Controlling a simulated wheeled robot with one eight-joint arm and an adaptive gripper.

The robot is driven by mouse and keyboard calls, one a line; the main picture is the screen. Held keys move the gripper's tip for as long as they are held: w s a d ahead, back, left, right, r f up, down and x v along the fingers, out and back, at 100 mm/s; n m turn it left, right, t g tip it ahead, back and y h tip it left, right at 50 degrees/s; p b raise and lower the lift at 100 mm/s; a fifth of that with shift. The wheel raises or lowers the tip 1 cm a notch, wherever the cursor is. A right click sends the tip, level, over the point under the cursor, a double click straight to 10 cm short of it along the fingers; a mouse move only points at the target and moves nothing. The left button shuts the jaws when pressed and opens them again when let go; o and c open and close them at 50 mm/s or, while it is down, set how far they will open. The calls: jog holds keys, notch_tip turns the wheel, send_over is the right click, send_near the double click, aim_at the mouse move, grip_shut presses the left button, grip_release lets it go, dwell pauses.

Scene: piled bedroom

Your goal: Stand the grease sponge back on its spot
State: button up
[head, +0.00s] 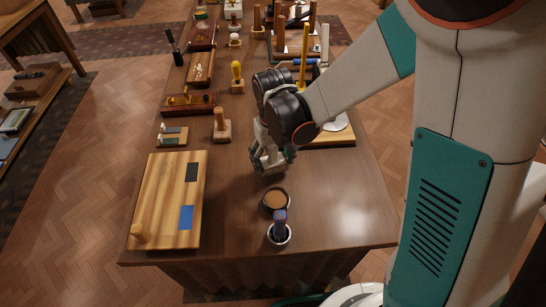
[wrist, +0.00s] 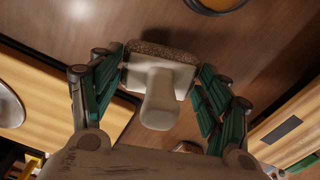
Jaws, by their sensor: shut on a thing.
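My gripper (head: 268,160) is over the table, just behind a round brown-topped dish (head: 276,201). In the wrist view my gripper (wrist: 160,72) has its two green-padded fingers on either side of the grease sponge (wrist: 158,98), a pale block with a rounded handle and a dark speckled sponge layer. The fingers are shut on its block. In the head view the sponge is mostly hidden by my gripper. Part of a round rim (wrist: 215,8) shows at the top of the wrist view. I cannot tell which place is the sponge's spot.
A blue-handled tool stands in a round holder (head: 280,234) in front of the dish. A wooden board (head: 160,205) with dark and blue patches lies at left. A wooden-handled stamp (head: 221,125) and several other tools stand farther back. The table's front right (head: 345,205) is clear.

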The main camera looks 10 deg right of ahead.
aim_at(273, 147)
jog(key=shift+f+b, duration=0.8)
jog(key=shift+f, duration=0.15)
jog(key=o, duration=1.6)
jog(key=shift+o, duration=0.2)
jog(key=shift+r, duration=0.15)
jog(key=shift+r+p, duration=2.9)
jog(key=shift+r, duration=1)
